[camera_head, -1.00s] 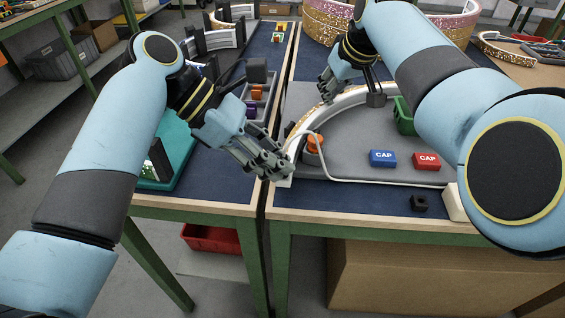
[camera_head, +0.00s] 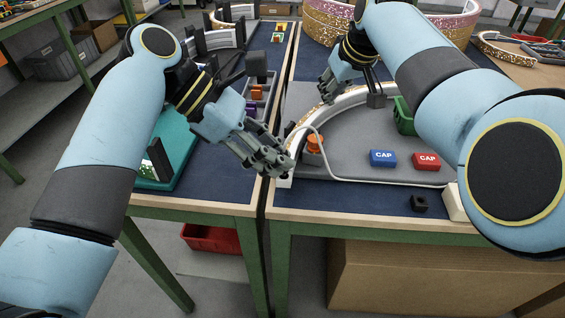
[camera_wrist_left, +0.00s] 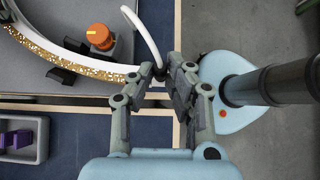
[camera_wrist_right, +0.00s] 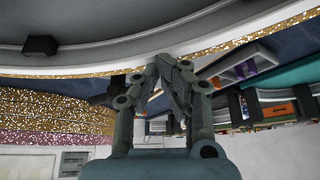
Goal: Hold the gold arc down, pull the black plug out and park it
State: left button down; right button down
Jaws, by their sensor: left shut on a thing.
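The gold arc (camera_wrist_left: 100,68), white with a glittering gold face, curves over the grey board on the right table. My left gripper (camera_wrist_left: 166,80) is at its near end, shut on the black plug (camera_wrist_left: 159,75), which is mostly hidden between the fingers. A white cable (camera_wrist_left: 146,32) rises from there. I cannot tell whether the plug is still seated in the arc end. My right gripper (camera_wrist_right: 174,62) has its fingertips together at the arc's edge farther along, seemingly touching it; it also shows in the head view (camera_head: 325,92).
A small black block with a hole (camera_head: 419,203) sits near the front edge. Blue (camera_head: 382,158) and red (camera_head: 426,161) CAP blocks, an orange knob (camera_head: 314,143) and a green bin (camera_head: 403,117) are nearby. A gap separates the two tables.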

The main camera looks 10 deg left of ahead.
pick_arm(q)
notch_tip(320, 180, up, 4)
jog(key=shift+f, duration=0.25)
dwell(0.6)
pick_arm(e)
jog(key=shift+r, duration=0.1)
